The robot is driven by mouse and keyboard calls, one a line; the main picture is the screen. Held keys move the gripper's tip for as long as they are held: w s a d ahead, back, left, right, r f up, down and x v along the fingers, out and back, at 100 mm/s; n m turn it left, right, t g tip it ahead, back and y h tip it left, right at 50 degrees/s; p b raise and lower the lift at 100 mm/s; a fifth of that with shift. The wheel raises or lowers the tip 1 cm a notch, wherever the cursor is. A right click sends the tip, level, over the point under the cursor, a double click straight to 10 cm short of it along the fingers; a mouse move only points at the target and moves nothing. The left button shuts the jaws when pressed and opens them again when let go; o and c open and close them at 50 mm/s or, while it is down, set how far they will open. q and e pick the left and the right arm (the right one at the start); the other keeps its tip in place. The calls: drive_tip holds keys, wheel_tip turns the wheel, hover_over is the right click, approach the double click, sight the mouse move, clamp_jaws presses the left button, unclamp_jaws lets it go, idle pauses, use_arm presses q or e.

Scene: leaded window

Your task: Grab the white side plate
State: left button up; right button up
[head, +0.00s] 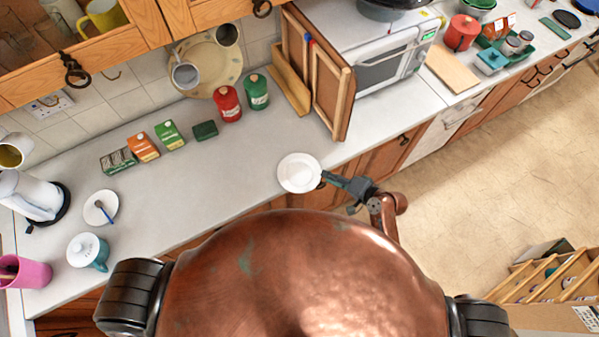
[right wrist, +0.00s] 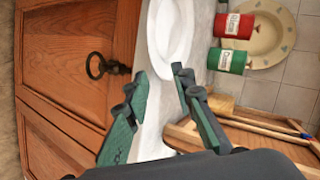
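The white side plate (head: 299,173) lies on the grey worktop close to its front edge. In the right wrist view the plate (right wrist: 170,32) shows beyond the fingertips, cut off by the top edge. My right gripper (head: 327,179) is at the plate's right rim. In the right wrist view my right gripper (right wrist: 160,75) is open, its green-grey fingers apart on either side of the near rim; I cannot tell whether they touch it. My left gripper is not in view.
A small white saucer (head: 101,207) with a spoon lies far left. Red (head: 228,103) and green (head: 256,92) canisters stand behind the plate.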

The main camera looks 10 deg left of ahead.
drive_tip(key=x, duration=0.4)
drive_tip(key=shift+s+a+f+p, duration=0.1)
drive_tip(key=shift+a+f+p, duration=0.1)
drive_tip(key=shift+p, duration=0.15)
drive_tip(key=shift+c, duration=0.2)
clamp_jaws()
